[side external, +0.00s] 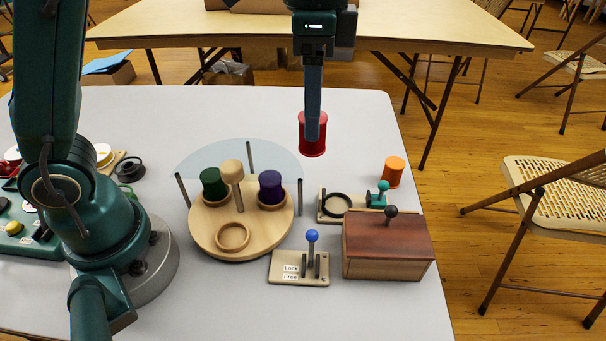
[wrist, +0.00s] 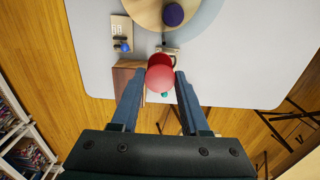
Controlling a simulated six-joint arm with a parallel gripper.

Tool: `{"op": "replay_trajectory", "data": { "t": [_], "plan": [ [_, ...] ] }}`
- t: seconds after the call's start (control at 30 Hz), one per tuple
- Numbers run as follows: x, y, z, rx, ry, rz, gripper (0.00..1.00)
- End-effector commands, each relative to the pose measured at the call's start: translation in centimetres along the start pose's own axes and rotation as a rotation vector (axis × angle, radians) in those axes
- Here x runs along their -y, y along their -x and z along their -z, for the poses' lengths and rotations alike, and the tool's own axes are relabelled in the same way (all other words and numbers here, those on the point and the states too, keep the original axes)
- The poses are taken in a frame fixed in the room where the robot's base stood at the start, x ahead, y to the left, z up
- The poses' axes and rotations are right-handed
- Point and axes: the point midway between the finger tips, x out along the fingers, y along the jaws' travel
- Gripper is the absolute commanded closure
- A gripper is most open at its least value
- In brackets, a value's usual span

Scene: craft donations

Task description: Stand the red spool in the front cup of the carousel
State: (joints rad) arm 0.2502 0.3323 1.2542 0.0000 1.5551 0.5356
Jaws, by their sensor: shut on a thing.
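My gripper (side external: 313,127) is shut on the red spool (side external: 318,147) and holds it upright behind and to the right of the carousel (side external: 262,238). In the wrist view the red spool (wrist: 159,78) sits between the two fingertips. The carousel is a round wooden disc with a knobbed post (side external: 232,172) in its middle. Its front cup (side external: 232,236) is empty. A green spool (side external: 213,182) stands in the back left cup and a purple spool (side external: 271,186) in the right cup.
A blue-knobbed lever (side external: 312,238) marked Lock and Free, a wooden box (side external: 387,250), a teal-knobbed fixture (side external: 378,200) and an orange spool (side external: 393,171) stand at right. The table's back is clear.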

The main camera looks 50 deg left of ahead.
Motion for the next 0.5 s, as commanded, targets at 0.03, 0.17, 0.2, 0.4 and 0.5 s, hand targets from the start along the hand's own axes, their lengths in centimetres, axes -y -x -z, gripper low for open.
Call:
{"op": "replay_trajectory", "data": {
  "t": [0.03, 0.17, 0.2, 0.4, 0.5],
  "plan": [
    [-0.4, 0.2, -0.8, -0.001, 0.001, 0.000, 0.91],
    [-1.8, 0.5, -3.4, -0.003, 0.001, 0.002, 0.91],
    [-2.2, 0.4, -4.2, -0.003, 0.001, 0.002, 0.91],
    [-4.4, -0.3, -8.0, -0.003, 0.001, 0.002, 0.91],
    [-5.3, -0.8, -9.6, -0.003, 0.001, 0.002, 0.91]
  ]
}}
